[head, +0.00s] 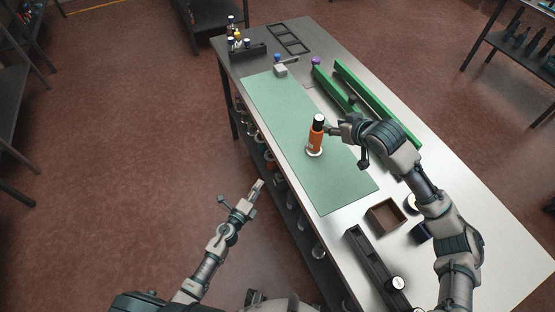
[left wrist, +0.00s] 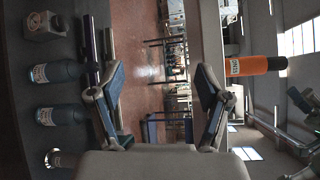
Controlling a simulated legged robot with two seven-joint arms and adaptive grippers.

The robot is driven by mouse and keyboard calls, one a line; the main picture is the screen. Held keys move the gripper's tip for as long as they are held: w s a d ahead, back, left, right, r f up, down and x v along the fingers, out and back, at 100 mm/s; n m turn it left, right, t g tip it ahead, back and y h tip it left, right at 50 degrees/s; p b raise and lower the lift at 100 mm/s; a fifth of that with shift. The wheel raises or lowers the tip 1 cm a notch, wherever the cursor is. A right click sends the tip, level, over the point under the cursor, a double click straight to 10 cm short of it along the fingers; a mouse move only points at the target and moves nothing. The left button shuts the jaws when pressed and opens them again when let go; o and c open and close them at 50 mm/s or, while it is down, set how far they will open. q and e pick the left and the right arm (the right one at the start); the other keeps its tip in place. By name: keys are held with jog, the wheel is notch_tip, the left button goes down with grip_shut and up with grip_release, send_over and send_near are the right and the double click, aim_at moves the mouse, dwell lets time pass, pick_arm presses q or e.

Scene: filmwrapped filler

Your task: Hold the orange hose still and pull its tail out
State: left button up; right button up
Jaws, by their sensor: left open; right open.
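The orange hose (head: 316,138) looks like a short upright orange cylinder with a dark top and a pale base, standing on the green mat (head: 290,120). In the left wrist view the orange hose (left wrist: 252,66) lies sideways in the picture, right of the fingers, with a dark end and a pale label. Its tail cannot be made out. My right gripper (head: 331,130) is open close beside the hose's right side; whether it touches is unclear. My left gripper (head: 259,185) is open and empty, off the table's left edge; its spread fingers show in the left wrist view (left wrist: 160,85).
Long green rails (head: 375,105) lie behind my right arm. A brown open box (head: 386,216) and a dark tray (head: 372,265) are at the near end. A black caddy (head: 247,52) stands at the far end. Bottles (left wrist: 58,71) line the lower shelf. The mat's middle is mostly clear.

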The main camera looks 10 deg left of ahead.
pick_arm(q)
jog(key=w+d+r+m+h, duration=0.2)
jog(key=d+r+m+h, duration=0.25)
jog(key=r+m, duration=0.55)
jog(key=m+g+h, duration=0.2)
jog(key=m, duration=0.8)
send_near(312, 137)
jog(key=x, duration=1.2)
jog(key=shift+w, duration=0.15)
